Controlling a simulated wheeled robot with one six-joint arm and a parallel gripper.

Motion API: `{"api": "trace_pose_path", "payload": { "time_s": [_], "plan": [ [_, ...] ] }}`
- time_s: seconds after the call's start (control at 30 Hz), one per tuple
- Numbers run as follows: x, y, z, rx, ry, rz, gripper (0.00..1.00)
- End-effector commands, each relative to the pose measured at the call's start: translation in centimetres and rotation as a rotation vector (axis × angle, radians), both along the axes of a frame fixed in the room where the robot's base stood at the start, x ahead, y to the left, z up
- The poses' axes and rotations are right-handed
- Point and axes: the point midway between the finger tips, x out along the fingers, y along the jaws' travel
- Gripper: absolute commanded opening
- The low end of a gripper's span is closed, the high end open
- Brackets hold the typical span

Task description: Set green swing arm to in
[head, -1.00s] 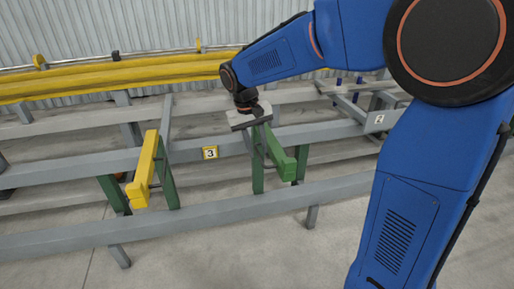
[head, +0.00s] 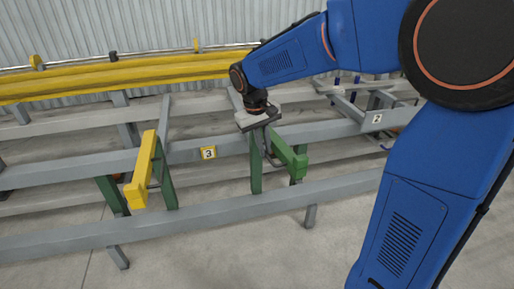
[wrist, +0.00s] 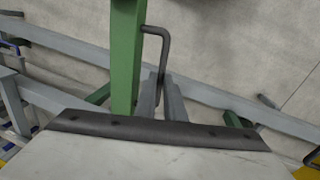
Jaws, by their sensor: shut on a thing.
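The green swing arm (head: 290,157) in the head view extends from near its green post (head: 255,171) toward the front right, ending in a thick green block. In the wrist view a long green bar (wrist: 126,50) runs down the upper left. A grey bent rod handle (wrist: 157,32) rises beside that bar, between it and the floor. My gripper (wrist: 161,82) is shut on the handle; its two grey fingers close around the lower part of the rod. In the head view my gripper (head: 267,140) is over the green arm, its fingertips partly hidden.
A yellow swing arm (head: 145,172) stands to the left, near a sign reading 3 (head: 208,153). Grey rails (head: 190,213) run across the front and behind. Yellow bars (head: 130,75) lie along the back. Open concrete floor (head: 230,260) lies in front.

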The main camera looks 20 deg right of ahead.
Motion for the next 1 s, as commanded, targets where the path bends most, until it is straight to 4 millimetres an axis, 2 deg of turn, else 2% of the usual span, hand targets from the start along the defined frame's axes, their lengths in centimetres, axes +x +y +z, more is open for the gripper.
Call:
{"api": "trace_pose_path", "payload": {
  "time_s": [0.27,0.47,0.77,1.0],
  "plan": [
    [-0.2,-5.6,0.0,-0.001,-0.001,0.215,0.0],
    [0.5,-9.7,0.1,-0.001,-0.002,0.387,0.0],
    [2.9,-15.5,0.0,-0.001,-0.001,0.644,0.0],
    [5.8,-19.5,0.0,0.0,0.0,0.854,0.0]
  ]
}}
